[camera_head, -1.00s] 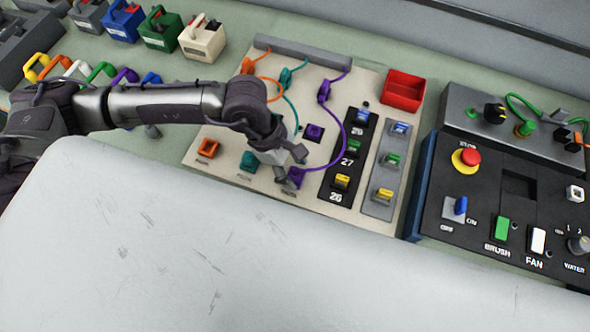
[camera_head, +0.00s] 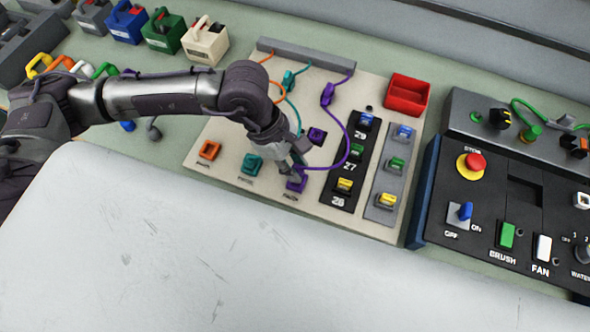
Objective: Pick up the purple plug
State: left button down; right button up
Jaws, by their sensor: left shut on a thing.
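My left gripper (camera_head: 294,172) reaches down over the front part of the beige board (camera_head: 232,139) and is shut on the purple plug, which is mostly hidden by the fingers. A purple cable (camera_head: 346,144) curves from a purple connector (camera_head: 327,94) at the back of the board round to the fingertips. The purple socket (camera_head: 297,185) is right under the fingertips. I cannot tell whether the plug still sits in it. A second purple socket (camera_head: 317,136) lies just behind and to the right of the gripper. My right gripper is not in view.
Orange (camera_head: 209,150) and teal (camera_head: 252,164) sockets lie left of the gripper. A black switch strip (camera_head: 336,199) and a grey one (camera_head: 381,213) stand to the right. A red bin (camera_head: 407,95) and a black control panel (camera_head: 465,238) are farther right.

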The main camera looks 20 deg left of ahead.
pick_arm(q)
jog(key=w+d+r+b, duration=0.1)
jog(key=d+r+b, duration=0.3)
jog(key=d+r, duration=0.4)
jog(key=d, duration=0.3)
jog(key=shift+d, duration=0.35)
jog(key=w+a+f+b, duration=0.1)
jog(key=w+a+b, duration=0.6)
jog(key=w+a, duration=0.4)
jog(key=shift+w+a, duration=0.15)
jog(key=shift+w, duration=0.35)
